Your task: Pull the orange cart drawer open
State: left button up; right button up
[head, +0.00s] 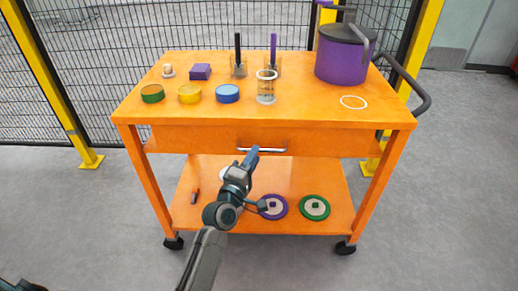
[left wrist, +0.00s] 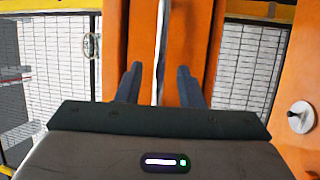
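The orange drawer front (head: 190,140) sits under the cart's top (head: 300,113) and looks closed. Its silver bar handle (head: 268,150) runs across the middle of the front. My left gripper (head: 252,153) is at the handle's left part, in front of the drawer. In the left wrist view the handle (left wrist: 160,45) stands as a thin bar between the two open fingers (left wrist: 159,80), with a gap on each side. The fingers do not look closed on it. My right gripper is not in view.
On the cart top stand a purple pot (head: 340,60), a glass jar (head: 266,88), a purple block (head: 200,72) and several coloured round tins (head: 227,94). The lower shelf (head: 180,215) holds a purple disc (head: 280,212) and a green disc (head: 314,215). The floor in front is clear.

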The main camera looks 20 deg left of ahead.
pick_arm(q)
jog(key=shift+x, duration=1.9)
grip_shut()
